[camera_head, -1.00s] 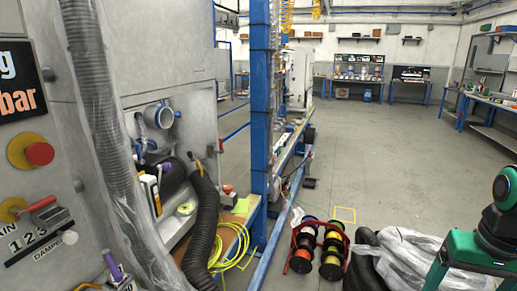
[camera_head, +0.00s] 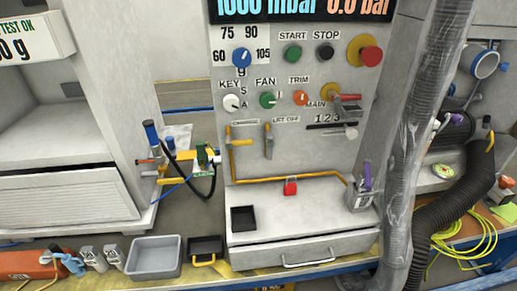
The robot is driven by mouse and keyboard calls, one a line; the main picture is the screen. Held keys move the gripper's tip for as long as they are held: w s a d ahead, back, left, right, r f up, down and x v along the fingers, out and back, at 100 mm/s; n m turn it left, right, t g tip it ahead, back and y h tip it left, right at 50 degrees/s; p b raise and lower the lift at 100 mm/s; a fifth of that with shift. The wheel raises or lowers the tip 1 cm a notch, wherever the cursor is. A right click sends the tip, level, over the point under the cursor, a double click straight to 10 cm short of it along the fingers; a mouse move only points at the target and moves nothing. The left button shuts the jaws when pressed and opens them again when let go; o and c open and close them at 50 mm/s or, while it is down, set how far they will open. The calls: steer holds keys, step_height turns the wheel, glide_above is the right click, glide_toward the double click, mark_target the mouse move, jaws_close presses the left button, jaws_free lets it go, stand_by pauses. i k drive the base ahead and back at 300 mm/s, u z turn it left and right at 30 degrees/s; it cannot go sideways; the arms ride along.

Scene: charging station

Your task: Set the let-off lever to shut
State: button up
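The let-off lever (camera_head: 268,143) is a small grey handle with a yellow top on the grey control panel (camera_head: 330,155), just left of centre. It hangs roughly upright beside the "LET OFF" label (camera_head: 287,119); its exact setting is too small to tell. A yellow lever and pipe (camera_head: 233,150) stand just to its left under another label. My gripper is not in view.
Above are knobs, START (camera_head: 292,53) and STOP (camera_head: 326,51) buttons and a red emergency button (camera_head: 370,55). Below is a ledge with a black tray (camera_head: 243,218) and a drawer (camera_head: 305,252). Grey bin (camera_head: 153,257) at lower left.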

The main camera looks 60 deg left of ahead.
mark_target(269, 137)
steer(key=u, duration=1.95)
